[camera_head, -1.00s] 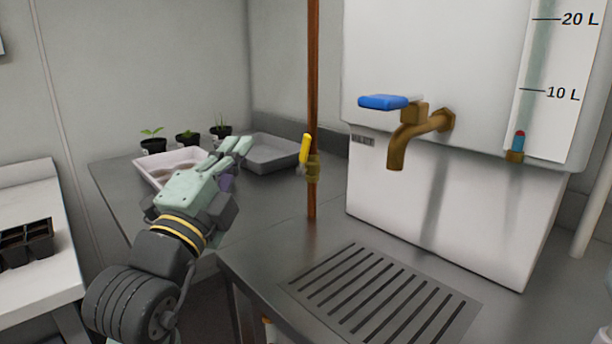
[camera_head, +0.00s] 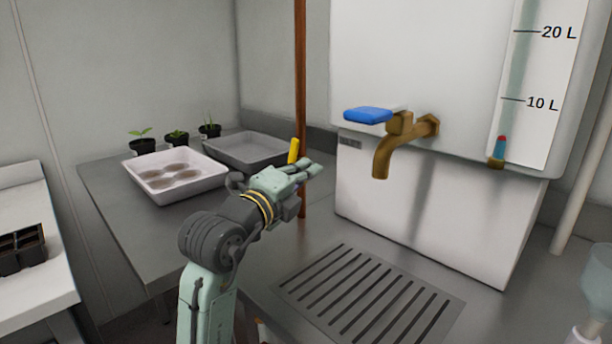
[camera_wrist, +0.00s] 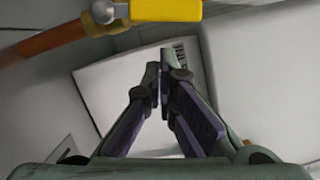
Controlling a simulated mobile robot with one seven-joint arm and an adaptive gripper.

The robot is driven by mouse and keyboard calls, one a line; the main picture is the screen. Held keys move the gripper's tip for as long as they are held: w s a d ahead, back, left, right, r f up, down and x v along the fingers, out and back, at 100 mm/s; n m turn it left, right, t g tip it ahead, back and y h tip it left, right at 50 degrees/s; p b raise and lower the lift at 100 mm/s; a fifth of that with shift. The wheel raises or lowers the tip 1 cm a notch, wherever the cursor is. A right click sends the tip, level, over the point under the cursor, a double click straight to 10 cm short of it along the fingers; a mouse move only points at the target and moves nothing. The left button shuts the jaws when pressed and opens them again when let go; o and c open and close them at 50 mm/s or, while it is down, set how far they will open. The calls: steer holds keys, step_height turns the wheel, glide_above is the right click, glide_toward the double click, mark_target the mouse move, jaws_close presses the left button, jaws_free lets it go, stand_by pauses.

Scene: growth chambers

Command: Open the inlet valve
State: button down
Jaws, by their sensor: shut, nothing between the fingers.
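The inlet valve's yellow handle (camera_head: 293,150) sits on the upright copper pipe (camera_head: 300,80). In the head view it points up along the pipe, and my gripper hides the valve body below it. In the wrist view the yellow handle (camera_wrist: 166,10) and part of the silver and brass valve body (camera_wrist: 104,12) are at the top edge, beyond my fingertips. My gripper (camera_head: 312,168) is at the pipe, just below and right of the handle in the head view. In the wrist view my gripper (camera_wrist: 160,75) is shut and empty; I cannot tell whether it touches the valve.
The white tank (camera_head: 435,60) with a brass tap (camera_head: 382,155) and blue lever (camera_head: 368,115) stands to the right. A slotted drain (camera_head: 370,295) lies in front. A white tray (camera_head: 185,157), a grey tray (camera_head: 250,149) and small potted plants stand behind on the left.

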mark_target(292, 159)
steer(key=shift+w+a+r, duration=0.2)
steer(key=shift+w+a, duration=0.35)
steer(key=shift+w, duration=0.05)
steer(key=n, duration=0.1)
steer(key=w+a+r+n, duration=0.1)
steer(key=n, duration=0.1)
steer(key=shift+r+g+y, duration=0.25)
steer(key=shift+g+y, duration=0.05)
steer(key=shift+y, duration=0.1)
steer(key=shift+d, duration=0.1)
